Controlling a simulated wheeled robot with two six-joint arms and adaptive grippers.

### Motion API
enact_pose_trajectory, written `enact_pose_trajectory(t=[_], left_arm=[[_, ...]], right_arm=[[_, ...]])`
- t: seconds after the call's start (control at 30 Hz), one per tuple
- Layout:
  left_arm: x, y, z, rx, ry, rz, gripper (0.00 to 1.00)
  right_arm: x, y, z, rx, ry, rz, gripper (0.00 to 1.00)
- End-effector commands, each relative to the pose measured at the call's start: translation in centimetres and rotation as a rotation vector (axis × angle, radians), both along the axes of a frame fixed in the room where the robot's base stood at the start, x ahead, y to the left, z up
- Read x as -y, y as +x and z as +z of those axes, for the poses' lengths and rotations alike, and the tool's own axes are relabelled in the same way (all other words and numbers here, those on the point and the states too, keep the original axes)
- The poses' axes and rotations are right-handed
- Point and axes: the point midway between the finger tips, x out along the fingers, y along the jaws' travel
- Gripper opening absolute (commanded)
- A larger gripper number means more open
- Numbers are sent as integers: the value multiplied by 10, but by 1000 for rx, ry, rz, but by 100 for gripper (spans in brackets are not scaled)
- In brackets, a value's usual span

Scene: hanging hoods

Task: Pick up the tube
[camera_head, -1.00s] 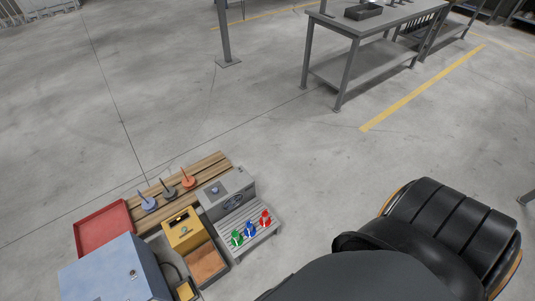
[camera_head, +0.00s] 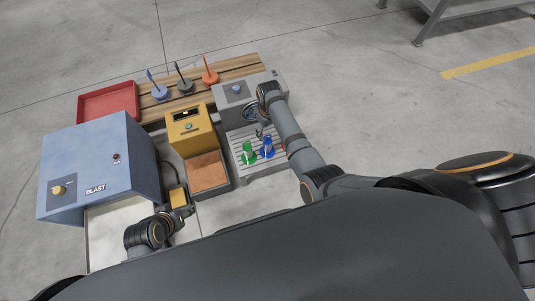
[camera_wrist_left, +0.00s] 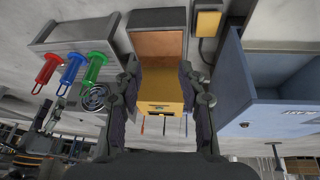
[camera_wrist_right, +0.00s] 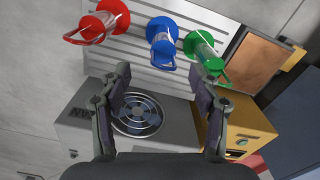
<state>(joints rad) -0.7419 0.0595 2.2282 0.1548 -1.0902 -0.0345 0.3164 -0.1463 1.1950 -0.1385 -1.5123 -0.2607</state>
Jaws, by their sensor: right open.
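The red tube (camera_wrist_right: 97,22) is nearly all behind my right arm in the head view. The blue tube (camera_wrist_right: 162,42) and green tube (camera_wrist_right: 206,52) show beside it in the right wrist view. My right gripper (camera_head: 262,132) is open and empty, over the rack's fan end, apart from the tubes. My left gripper (camera_head: 184,212) is low, beside the blue cabinet; its fingers are apart and empty in the left wrist view (camera_wrist_left: 160,80).
The blue blast cabinet (camera_head: 100,165) stands at the left. A yellow box (camera_head: 190,130) with a brown-topped tray (camera_head: 206,172) is between it and the rack. A red tray (camera_head: 108,103) and three coloured stands, including an orange one (camera_head: 210,76), are behind. Open floor lies beyond.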

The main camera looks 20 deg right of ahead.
Motion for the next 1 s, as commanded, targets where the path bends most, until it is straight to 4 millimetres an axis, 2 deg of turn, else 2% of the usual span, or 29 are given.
enact_pose_trajectory(t=[0.17,0.3,0.7,0.83,1.0], left_arm=[[1,0,2,9,-4,-1,40],[5,2,-16,68,-25,10,40],[-2,87,49,452,-8,37,40],[-4,105,69,552,-6,41,40],[-5,114,81,610,-3,45,40]], right_arm=[[0,1,0,-3,-1,2,63],[0,0,-29,-6,-1,2,63],[0,1,-44,-3,-1,1,63],[0,1,-48,-4,-1,1,63],[0,1,-50,-3,-1,1,63]])
